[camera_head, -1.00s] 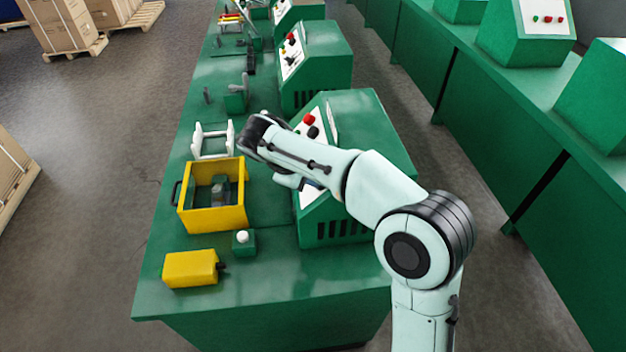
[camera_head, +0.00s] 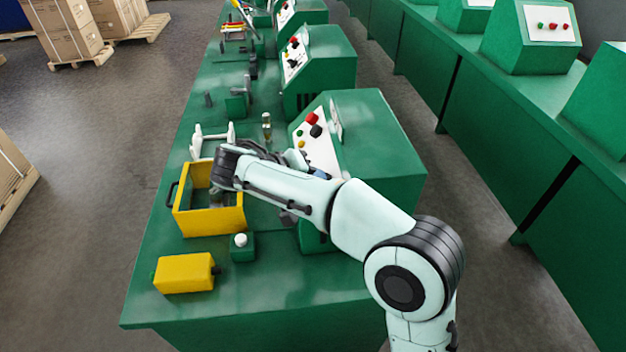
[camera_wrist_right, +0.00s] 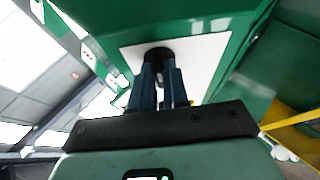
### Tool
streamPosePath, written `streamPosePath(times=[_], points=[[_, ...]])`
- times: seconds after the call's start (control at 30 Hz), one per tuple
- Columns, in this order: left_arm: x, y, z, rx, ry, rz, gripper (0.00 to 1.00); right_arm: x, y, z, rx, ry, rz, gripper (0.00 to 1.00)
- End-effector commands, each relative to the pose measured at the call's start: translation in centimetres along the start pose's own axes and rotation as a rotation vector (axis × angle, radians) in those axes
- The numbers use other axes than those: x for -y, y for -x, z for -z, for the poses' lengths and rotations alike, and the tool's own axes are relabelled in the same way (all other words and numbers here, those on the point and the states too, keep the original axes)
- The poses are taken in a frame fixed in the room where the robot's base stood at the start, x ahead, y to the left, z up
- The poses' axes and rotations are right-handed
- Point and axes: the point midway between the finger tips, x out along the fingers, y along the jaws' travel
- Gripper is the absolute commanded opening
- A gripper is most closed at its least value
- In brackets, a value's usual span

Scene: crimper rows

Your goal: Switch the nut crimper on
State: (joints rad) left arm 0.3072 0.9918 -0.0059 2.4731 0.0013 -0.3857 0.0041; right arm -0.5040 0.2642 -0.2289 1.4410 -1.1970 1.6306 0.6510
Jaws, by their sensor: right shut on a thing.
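The nearest crimper on the bench has a green sloped control box (camera_head: 375,150) with a white panel (camera_head: 300,150). The panel carries a red button (camera_head: 312,118), a black button (camera_head: 316,131) and smaller green and yellow ones. My right gripper (camera_head: 319,173) reaches the lower part of this panel, partly hidden by my wrist. In the right wrist view its dark blue fingers (camera_wrist_right: 160,88) are shut on a round black knob (camera_wrist_right: 158,54) on the white panel (camera_wrist_right: 200,58). The knob's setting cannot be read. My left gripper is not in view.
A yellow open frame (camera_head: 212,222) stands left of my wrist. A yellow box (camera_head: 184,273) and a green block with a white button (camera_head: 241,247) sit in front. More green control boxes (camera_head: 318,60) continue behind. The bench's front corner is clear.

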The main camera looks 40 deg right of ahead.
Motion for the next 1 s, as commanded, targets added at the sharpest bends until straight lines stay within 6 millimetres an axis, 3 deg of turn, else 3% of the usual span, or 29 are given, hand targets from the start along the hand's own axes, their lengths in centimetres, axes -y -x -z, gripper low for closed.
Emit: streamPosePath(times=[0.63,0.67,0.7,1.0], points=[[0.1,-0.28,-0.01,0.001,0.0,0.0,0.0,0.0,0.03,0.03,0.0,-0.046,-0.02,0.0],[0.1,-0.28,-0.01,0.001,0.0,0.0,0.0,0.0,0.03,0.03,0.0,-0.046,-0.02,0.25],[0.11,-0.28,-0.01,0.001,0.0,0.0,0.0,0.0,0.03,0.03,0.0,-0.045,-0.02,0.38],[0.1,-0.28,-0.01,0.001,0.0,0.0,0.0,0.04,0.06,0.01,0.0,-0.043,-0.02,0.4]])
